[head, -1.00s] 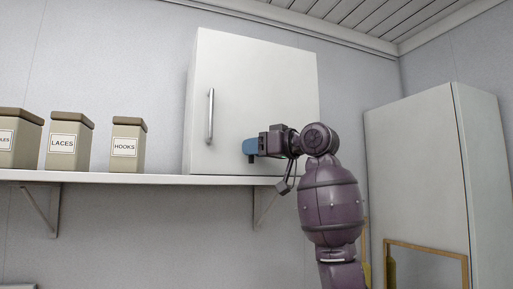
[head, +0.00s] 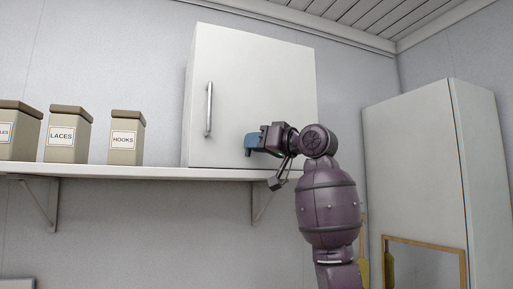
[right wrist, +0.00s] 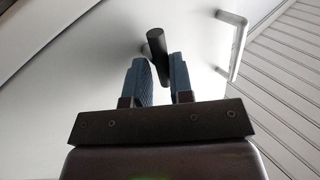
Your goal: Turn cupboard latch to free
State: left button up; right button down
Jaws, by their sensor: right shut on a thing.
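The bar looks tilted in the right wrist view. My left gripper is not in view.
A vertical metal handle (head: 209,109) is on the door's left side; it also shows in the right wrist view (right wrist: 232,42). A shelf (head: 120,171) runs below with labelled canisters (head: 125,138) at left. A tall white cabinet (head: 415,165) stands at right.

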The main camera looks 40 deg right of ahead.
jog(key=m+t+h, duration=0.2)
jog(key=m+h, duration=0.2)
jog(key=m, duration=0.3)
jog(key=m+t+h, duration=0.2)
jog(key=m+h, duration=0.2)
jog(key=m, duration=0.4)
jog(key=f+m+t+h, duration=0.1)
jog(key=m+t+h, duration=0.1)
jog(key=m+h, duration=0.2)
jog(key=shift+a+m, duration=0.15)
jog(key=shift+m, duration=0.7)
jog(key=shift+a+m, duration=0.15)
jog(key=shift+m, duration=0.7)
jog(key=shift+s+r+m+h, duration=0.1)
jog(key=shift+m+h, duration=0.2)
jog(key=c, duration=1.1)
grip_release()
jog(key=shift+f, duration=0.2)
